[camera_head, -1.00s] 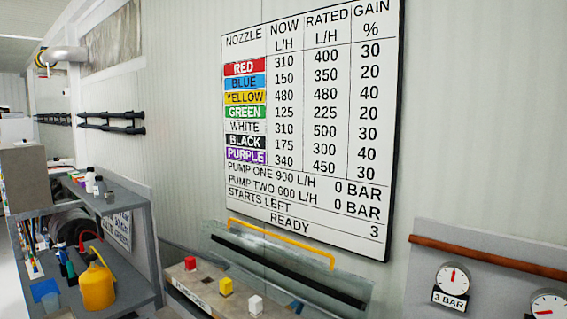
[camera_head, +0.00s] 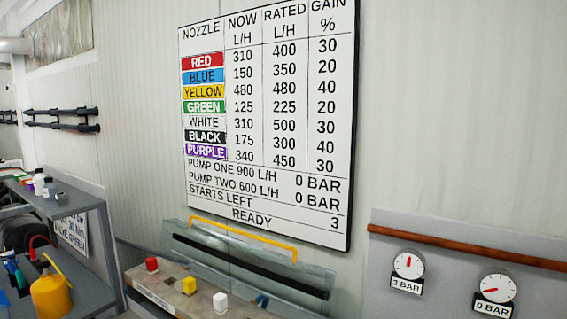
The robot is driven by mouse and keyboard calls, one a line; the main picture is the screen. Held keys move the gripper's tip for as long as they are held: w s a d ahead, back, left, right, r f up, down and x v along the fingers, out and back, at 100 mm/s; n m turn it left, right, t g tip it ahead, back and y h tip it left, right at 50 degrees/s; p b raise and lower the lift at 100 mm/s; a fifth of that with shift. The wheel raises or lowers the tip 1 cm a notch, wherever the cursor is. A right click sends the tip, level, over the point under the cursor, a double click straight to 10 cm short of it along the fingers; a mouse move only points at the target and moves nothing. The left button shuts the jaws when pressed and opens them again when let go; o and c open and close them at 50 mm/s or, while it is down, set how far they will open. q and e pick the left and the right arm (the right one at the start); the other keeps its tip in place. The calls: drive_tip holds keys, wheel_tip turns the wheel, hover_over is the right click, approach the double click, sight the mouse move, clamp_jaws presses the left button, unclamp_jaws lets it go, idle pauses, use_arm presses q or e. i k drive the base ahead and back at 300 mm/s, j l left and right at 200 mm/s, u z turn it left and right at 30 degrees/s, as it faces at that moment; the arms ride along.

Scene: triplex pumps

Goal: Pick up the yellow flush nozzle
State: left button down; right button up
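No flush nozzle can be made out with certainty. A yellow block (camera_head: 189,286) sits on the pump bench (camera_head: 165,284), between a red block (camera_head: 151,264) and a white block (camera_head: 220,302); it is too small to tell what it is. The wall board (camera_head: 268,125) has a YELLOW row (camera_head: 204,92) reading now 480, rated 480, gain 40. Neither of my grippers is in view.
A grey shelf (camera_head: 62,200) at the left holds bottles; a yellow jug (camera_head: 50,296) stands on its lower level. Two gauges stand at the right, labelled 3 BAR (camera_head: 408,264) and 0 BAR (camera_head: 497,288). A brown pipe (camera_head: 467,248) runs above them.

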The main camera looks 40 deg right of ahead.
sight(189, 282)
drive_tip(key=z, duration=0.25)
drive_tip(key=i+j+z, duration=0.35)
drive_tip(key=j+z, duration=0.15)
drive_tip(key=i+j+z, duration=0.25)
drive_tip(key=j, duration=0.15)
drive_tip(key=k+l, duration=0.05)
drive_tip(key=k, duration=0.05)
